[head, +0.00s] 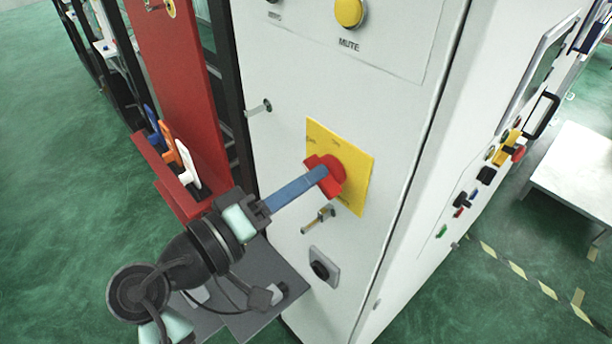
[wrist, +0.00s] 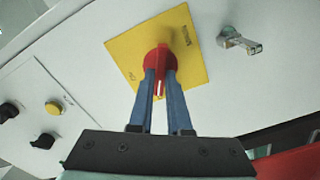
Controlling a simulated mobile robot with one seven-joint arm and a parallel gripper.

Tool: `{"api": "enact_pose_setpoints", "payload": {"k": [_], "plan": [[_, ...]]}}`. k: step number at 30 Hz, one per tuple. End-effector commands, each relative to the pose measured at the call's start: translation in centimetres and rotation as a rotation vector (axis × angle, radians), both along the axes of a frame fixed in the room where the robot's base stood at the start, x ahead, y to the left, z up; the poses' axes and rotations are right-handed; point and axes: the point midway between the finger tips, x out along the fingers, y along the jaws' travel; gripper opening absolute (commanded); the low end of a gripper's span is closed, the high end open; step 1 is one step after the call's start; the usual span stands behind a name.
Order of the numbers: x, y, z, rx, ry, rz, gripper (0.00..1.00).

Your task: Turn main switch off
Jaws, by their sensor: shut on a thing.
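The main switch is a red rotary handle (head: 334,186) on a yellow square plate (head: 356,165), set on the white cabinet front. It also shows in the wrist view as a red handle (wrist: 159,62) on the yellow plate (wrist: 186,51). My gripper (head: 318,175) reaches in from the lower left. Its two blue fingers (wrist: 160,80) are on either side of the handle's grip and shut on it. The fingers hide the sides of the grip. The plate has small lettering, partly readable in the wrist view.
Below the plate are a key-like latch (head: 318,220) and a black knob (head: 321,268). A yellow MUTE button (head: 349,12) is above. Green floor is open at far left.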

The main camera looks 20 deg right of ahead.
Motion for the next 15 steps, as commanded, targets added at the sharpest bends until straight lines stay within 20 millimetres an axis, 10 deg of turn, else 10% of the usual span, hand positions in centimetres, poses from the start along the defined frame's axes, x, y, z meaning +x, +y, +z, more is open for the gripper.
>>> {"api": "enact_pose_setpoints", "payload": {"k": [9, 10, 15], "plan": [[0.12, 0.11, 0.22, -0.005, -0.002, 0.005, 0.0], [0.12, 0.11, 0.22, -0.005, -0.002, 0.006, 0.21], [0.08, 0.07, 0.15, -0.003, -0.001, 0.004, 0.46]]}}
